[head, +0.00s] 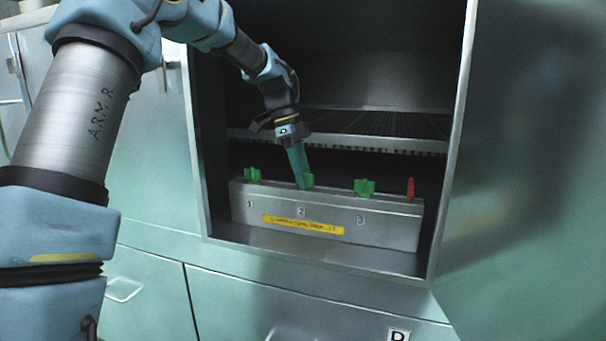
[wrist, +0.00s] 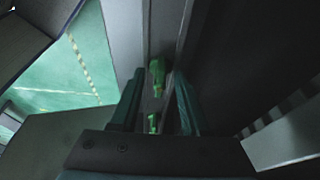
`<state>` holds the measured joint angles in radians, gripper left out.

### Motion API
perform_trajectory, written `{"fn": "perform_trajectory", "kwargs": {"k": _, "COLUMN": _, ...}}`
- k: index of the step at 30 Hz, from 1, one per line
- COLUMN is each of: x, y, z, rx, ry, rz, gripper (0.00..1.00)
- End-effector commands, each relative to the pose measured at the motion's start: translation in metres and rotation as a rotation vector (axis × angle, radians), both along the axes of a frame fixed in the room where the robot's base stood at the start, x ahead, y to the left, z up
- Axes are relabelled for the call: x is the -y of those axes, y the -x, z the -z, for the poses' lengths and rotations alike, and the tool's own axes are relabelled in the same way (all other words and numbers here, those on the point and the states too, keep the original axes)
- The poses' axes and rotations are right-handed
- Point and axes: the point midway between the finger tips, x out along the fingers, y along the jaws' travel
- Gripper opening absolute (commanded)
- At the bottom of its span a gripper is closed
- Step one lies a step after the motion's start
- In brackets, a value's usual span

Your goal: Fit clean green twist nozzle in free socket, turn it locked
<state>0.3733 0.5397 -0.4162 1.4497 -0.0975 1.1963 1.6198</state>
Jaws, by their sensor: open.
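A grey metal block (head: 386,229) stands inside an open cabinet, marked 1, 2 and 3 with a yellow label on its front. Green nozzles stand on its top above 1 (head: 253,175), above 2 (head: 309,180) and above 3 (head: 364,187). My gripper (head: 303,180) reaches down at position 2, its fingers beside that nozzle and partly covering it. In the wrist view the jaws are apart, with a small green piece (wrist: 153,122) between them and a larger green piece (wrist: 157,75) further up. I cannot tell whether the fingers touch the nozzle, or whether it is locked.
A red piece (head: 410,188) stands on the block's right end. A wire shelf (head: 375,143) crosses the cabinet above and behind the block. The cabinet's side walls and front frame (head: 455,140) bound the space. Green drawers (head: 240,310) lie below.

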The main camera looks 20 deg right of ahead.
Motion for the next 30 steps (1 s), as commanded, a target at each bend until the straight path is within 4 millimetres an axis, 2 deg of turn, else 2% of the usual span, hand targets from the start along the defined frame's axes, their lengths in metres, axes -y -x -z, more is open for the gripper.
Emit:
{"fn": "perform_trajectory", "kwargs": {"k": 5, "x": -0.002, "y": -0.003, "z": -0.011, "rx": 0.002, "ry": 0.002, "rz": -0.001, "gripper": 0.46}}
{"fn": "perform_trajectory", "kwargs": {"k": 12, "x": -0.010, "y": -0.011, "z": -0.049, "rx": 0.003, "ry": 0.003, "rz": 0.000, "gripper": 0.46}}
{"fn": "perform_trajectory", "kwargs": {"k": 18, "x": -0.015, "y": -0.015, "z": -0.068, "rx": 0.001, "ry": 0.001, "rz": -0.001, "gripper": 0.46}}
{"fn": "perform_trajectory", "kwargs": {"k": 23, "x": -0.017, "y": -0.015, "z": -0.072, "rx": 0.000, "ry": -0.001, "rz": -0.003, "gripper": 0.46}}
{"fn": "perform_trajectory", "kwargs": {"k": 26, "x": -0.025, "y": -0.017, "z": -0.068, "rx": 0.000, "ry": -0.018, "rz": -0.056, "gripper": 0.46}}
{"fn": "perform_trajectory", "kwargs": {"k": 29, "x": -0.047, "y": -0.019, "z": -0.058, "rx": 0.002, "ry": -0.061, "rz": -0.207, "gripper": 0.46}}
{"fn": "perform_trajectory", "kwargs": {"k": 30, "x": -0.062, "y": -0.020, "z": -0.052, "rx": 0.004, "ry": -0.087, "rz": -0.304, "gripper": 0.46}}
